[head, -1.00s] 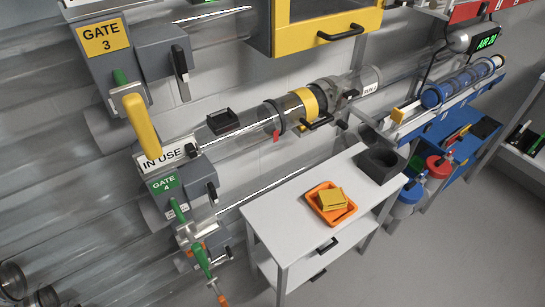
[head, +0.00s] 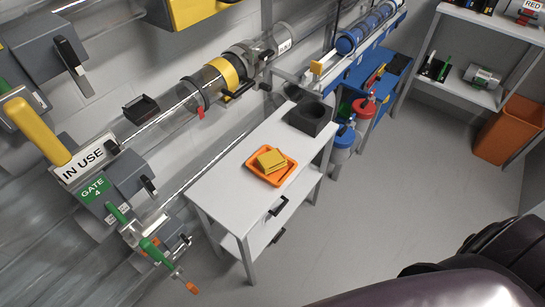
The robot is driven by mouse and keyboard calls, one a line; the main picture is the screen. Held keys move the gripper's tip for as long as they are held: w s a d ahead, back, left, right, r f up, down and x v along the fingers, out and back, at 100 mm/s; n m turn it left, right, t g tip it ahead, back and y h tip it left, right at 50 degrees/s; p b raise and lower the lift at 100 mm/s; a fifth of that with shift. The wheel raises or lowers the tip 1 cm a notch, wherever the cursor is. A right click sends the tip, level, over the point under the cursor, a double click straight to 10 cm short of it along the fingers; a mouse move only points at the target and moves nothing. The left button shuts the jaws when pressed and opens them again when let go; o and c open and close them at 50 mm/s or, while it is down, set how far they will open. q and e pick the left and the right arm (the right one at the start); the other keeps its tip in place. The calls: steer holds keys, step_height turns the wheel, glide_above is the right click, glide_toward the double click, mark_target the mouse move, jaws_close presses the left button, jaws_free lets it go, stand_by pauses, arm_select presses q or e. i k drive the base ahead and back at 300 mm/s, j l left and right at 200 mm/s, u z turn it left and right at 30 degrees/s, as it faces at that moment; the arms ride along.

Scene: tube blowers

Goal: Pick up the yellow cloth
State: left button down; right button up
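The yellow cloth (head: 271,160) looks like a small folded square. It lies in a shallow orange tray (head: 257,173) on top of a white side table (head: 222,187). Nothing is touching the cloth except the tray. Neither of my grippers shows in the head view. A dark rounded part of my own body fills the lower right corner, well apart from the table.
A black open box (head: 310,118) stands at the table's far end. Clear tubes and gate 4 (head: 94,190) line the wall at left. A blue bench (head: 368,78), an orange bin (head: 510,130) and a white shelf (head: 470,88) stand beyond. The grey floor right of the table is clear.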

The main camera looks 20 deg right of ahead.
mark_target(269, 162)
steer(key=l+u, duration=0.2)
steer(key=u, duration=0.25)
steer(key=l+u, duration=0.2)
steer(key=u, duration=0.3)
steer(key=l+u, duration=0.2)
steer(key=u, duration=0.25)
steer(key=l+u, duration=0.2)
steer(key=u, duration=0.3)
steer(key=k+l+u, duration=0.45)
steer(key=k+l, duration=0.25)
steer(key=l, duration=0.4)
steer(key=k+l+u, duration=0.4)
steer(key=k+l, duration=0.45)
steer(key=l, duration=0.5)
steer(key=i, duration=0.15)
